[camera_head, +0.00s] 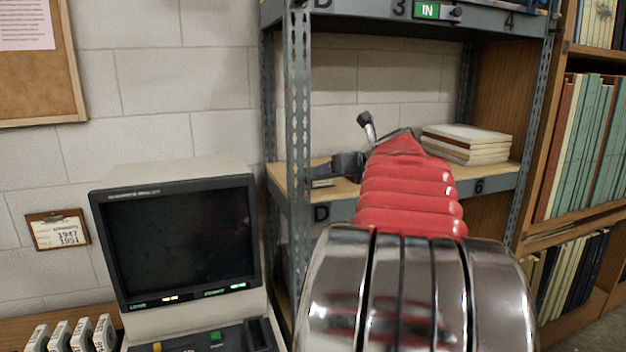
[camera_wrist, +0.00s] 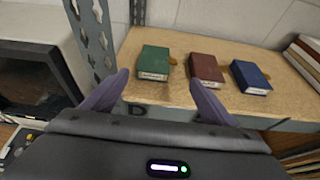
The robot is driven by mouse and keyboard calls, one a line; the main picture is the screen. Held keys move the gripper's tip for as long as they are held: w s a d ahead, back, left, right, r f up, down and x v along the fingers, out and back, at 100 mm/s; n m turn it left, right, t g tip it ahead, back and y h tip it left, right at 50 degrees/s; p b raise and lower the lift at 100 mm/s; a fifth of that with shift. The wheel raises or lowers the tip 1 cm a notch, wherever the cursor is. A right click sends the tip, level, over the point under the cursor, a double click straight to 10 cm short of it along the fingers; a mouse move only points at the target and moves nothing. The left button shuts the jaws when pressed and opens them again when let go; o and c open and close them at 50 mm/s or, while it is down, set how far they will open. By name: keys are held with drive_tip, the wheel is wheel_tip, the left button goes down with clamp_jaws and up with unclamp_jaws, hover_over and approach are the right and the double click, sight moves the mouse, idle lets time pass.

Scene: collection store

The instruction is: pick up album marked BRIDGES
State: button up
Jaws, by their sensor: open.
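Three small albums lie on the wooden shelf in the wrist view: a green one (camera_wrist: 155,62) at left, a dark red one (camera_wrist: 206,69) in the middle and a blue one (camera_wrist: 250,77) at right. Each has a pale label on its near edge. The lettering is too small to read, so I cannot tell which is marked BRIDGES. My gripper (camera_wrist: 159,77) is open and empty, its two purple fingers apart at the shelf's near side, short of the green and dark red albums. In the head view my red-sleeved arm hides most of this shelf.
The shelf (camera_wrist: 180,100) has a grey metal edge and a perforated upright (camera_head: 298,110) at left. A stack of pale books (camera_head: 467,143) sits at the shelf's right. A microfilm reader (camera_head: 178,240) stands left of the rack. A full bookcase (camera_head: 585,150) stands at right.

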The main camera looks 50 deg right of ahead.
sight(316, 178)
drive_tip(key=shift+x, duration=4.15)
drive_tip(key=shift+w, duration=0.1)
drive_tip(key=shift+x, duration=2.5)
drive_tip(key=shift+a, duration=0.15)
drive_tip(key=shift+c, duration=0.5)
drive_tip(key=c, duration=0.7)
